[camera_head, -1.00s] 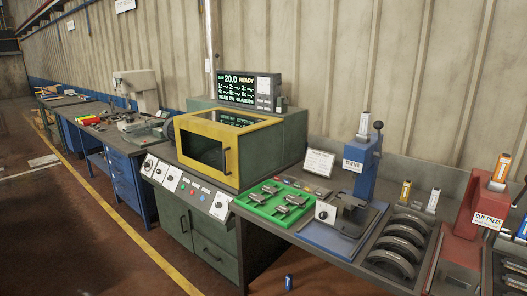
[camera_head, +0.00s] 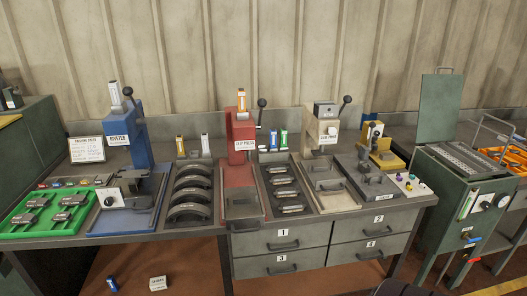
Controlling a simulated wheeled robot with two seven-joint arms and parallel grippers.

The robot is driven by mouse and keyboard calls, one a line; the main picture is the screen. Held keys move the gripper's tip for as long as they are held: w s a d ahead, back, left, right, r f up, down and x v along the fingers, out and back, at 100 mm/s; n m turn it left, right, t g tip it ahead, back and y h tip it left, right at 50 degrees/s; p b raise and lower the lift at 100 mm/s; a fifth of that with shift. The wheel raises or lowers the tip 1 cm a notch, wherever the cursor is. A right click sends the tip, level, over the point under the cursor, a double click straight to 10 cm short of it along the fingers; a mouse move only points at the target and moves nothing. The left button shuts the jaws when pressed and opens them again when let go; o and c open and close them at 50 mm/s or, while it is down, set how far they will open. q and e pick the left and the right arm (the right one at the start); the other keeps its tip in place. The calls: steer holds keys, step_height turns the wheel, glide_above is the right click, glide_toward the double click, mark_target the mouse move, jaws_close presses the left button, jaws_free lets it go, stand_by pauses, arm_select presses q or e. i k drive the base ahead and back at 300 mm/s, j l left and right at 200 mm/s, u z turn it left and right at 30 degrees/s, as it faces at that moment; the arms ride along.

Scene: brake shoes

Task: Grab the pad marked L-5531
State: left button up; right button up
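Several dark pads (camera_head: 71,200) lie in the green tray (camera_head: 20,232) at the left of the bench. Several more dark pads (camera_head: 286,182) with light label strips lie in a column in a dark tray (camera_head: 266,207) right of the red clip press (camera_head: 240,150). The labels are too small to read, so I cannot tell which pad is marked L-5531. Neither of my grippers is in view.
A blue riveter (camera_head: 129,140) stands right of the green tray. Curved shoes (camera_head: 190,197) fill a rack beside it. A cream press (camera_head: 323,130) and a green cabinet (camera_head: 468,195) stand to the right. Drawers (camera_head: 282,241) are below. A blue object (camera_head: 112,284) and a pale box (camera_head: 157,283) lie low in front.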

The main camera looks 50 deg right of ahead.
mark_target(291, 206)
steer(key=z, duration=1.75)
